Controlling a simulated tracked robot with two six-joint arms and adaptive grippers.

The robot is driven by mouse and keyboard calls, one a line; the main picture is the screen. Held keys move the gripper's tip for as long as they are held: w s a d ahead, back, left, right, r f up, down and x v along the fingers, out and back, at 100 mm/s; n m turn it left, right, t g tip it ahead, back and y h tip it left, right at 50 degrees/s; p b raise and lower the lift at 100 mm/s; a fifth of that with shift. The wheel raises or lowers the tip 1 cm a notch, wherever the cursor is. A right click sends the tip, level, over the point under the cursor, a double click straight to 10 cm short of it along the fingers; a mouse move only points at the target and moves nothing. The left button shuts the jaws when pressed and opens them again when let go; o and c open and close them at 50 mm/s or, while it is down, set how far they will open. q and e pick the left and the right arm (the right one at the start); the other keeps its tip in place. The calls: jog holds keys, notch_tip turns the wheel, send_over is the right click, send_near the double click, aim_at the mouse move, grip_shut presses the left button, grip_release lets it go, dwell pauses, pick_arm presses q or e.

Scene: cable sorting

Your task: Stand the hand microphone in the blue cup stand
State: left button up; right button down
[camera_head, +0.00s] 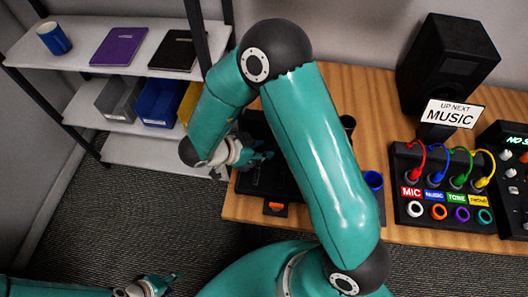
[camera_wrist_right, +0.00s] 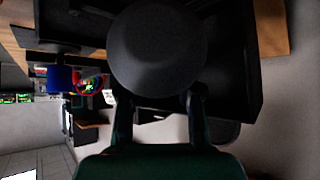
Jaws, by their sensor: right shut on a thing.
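My right gripper (camera_head: 262,156) is at the black tray-like area on the left part of the table. In the right wrist view its fingers (camera_wrist_right: 160,100) are closed on a dark, rounded thing (camera_wrist_right: 158,48), which seems to be the hand microphone. In the head view the microphone cannot be made out against the black. The blue cup stand (camera_head: 373,180) stands on the table to the right of my right arm, partly hidden by it. A blue shape, likely this stand, shows in the wrist view (camera_wrist_right: 60,78). My left gripper (camera_head: 155,286) is low at the bottom left, away from the table.
A black panel (camera_head: 399,160) with coloured cables and labelled sockets stands right of the cup stand. A speaker (camera_head: 447,62) and a music sign (camera_head: 453,114) stand behind. A shelf at left holds a blue mug (camera_head: 54,38), notebooks and bins. My right arm hides the table's middle.

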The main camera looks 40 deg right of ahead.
jog(key=shift+d+f, duration=0.15)
jog(key=shift+d, duration=0.3)
jog(key=shift+f, duration=1.6)
jog(key=shift+f, duration=0.1)
jog(key=shift+f, duration=0.25)
jog(key=c, duration=0.8)
grip_release()
jog(key=shift+a+r, duration=0.15)
jog(key=shift+r, duration=0.3)
jog(key=v, duration=1.1)
jog(key=shift+a+r, duration=0.25)
jog(key=shift+a, duration=0.05)
